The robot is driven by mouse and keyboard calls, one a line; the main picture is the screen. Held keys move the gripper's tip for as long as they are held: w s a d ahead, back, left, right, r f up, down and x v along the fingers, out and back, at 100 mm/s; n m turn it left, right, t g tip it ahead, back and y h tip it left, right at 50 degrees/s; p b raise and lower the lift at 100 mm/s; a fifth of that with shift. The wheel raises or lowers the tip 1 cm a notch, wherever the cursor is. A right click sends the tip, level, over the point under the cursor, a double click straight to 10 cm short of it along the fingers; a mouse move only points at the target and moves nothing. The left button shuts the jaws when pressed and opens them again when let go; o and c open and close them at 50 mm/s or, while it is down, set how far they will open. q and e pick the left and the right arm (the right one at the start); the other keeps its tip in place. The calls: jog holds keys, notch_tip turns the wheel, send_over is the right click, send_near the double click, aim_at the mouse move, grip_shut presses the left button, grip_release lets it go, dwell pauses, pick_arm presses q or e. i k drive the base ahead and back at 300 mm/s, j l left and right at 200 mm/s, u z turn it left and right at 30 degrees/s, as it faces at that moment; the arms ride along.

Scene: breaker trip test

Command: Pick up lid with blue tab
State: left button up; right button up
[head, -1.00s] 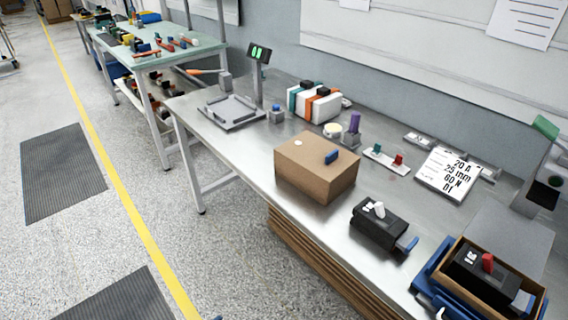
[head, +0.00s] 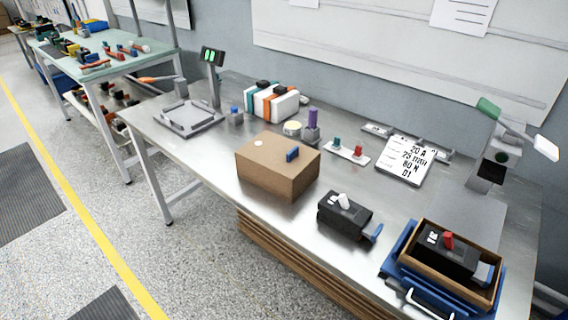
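A brown cardboard-coloured box (head: 275,178) stands on the steel bench. Its flat top, the lid (head: 268,152), carries a small upright blue tab (head: 293,155) and a round pale spot. The lid sits level on the box, and I cannot see what is inside. Neither of my grippers shows in the head view.
A black breaker (head: 343,216) with a white lever stands right of the box. Another with a red lever (head: 449,241) sits in a brown open box on a blue tray (head: 395,270). A white text card (head: 405,160) lies behind. Bare steel surrounds the lidded box.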

aim_at(284, 168)
jog(key=j+z, duration=0.15)
jog(key=z, duration=0.95)
jog(key=j+z, duration=0.95)
jog(key=k+j+z, duration=0.15)
jog(key=j, duration=0.2)
jog(key=k+j+z, duration=0.1)
jog(key=j, duration=0.25)
jog(key=k+j+z, duration=0.15)
jog(key=j, duration=0.2)
